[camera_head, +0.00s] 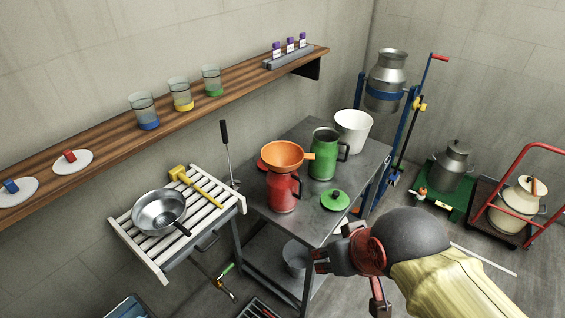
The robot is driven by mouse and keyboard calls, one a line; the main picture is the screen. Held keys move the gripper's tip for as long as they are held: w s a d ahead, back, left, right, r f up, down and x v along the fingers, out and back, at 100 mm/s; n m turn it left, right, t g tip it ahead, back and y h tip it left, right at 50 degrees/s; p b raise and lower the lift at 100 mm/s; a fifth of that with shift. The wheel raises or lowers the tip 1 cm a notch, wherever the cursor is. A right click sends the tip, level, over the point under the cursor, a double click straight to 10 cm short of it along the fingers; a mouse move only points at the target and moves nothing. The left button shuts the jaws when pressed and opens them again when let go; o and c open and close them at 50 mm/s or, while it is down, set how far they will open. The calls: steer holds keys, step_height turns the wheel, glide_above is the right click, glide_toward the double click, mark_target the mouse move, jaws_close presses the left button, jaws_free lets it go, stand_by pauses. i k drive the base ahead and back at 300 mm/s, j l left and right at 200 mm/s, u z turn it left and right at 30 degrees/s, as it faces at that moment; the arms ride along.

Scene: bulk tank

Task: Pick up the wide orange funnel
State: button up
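The wide orange funnel (283,154) sits mouth up on top of the red jug (282,193), and a short orange tab sticks out at its right. The jug stands on the grey metal table (310,224), and the funnel's spout is hidden. My gripper (338,268) is in front of the table's right front part, lower right of the funnel and clearly apart from it. Nothing is seen held. The finger gap is not clear from this angle.
A green jug (323,155) stands close at the funnel's right, with a white bucket (352,130) behind. A green lid (334,200) lies in front. A slatted rack (150,250) with a metal strainer pan (158,211) is at left. A wooden shelf (110,130) runs along the wall.

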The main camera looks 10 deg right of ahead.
mark_target(280, 157)
steer(key=i+z, duration=0.15)
steer(key=z, duration=0.75)
steer(key=i+z, duration=0.3)
steer(key=k+l, duration=0.05)
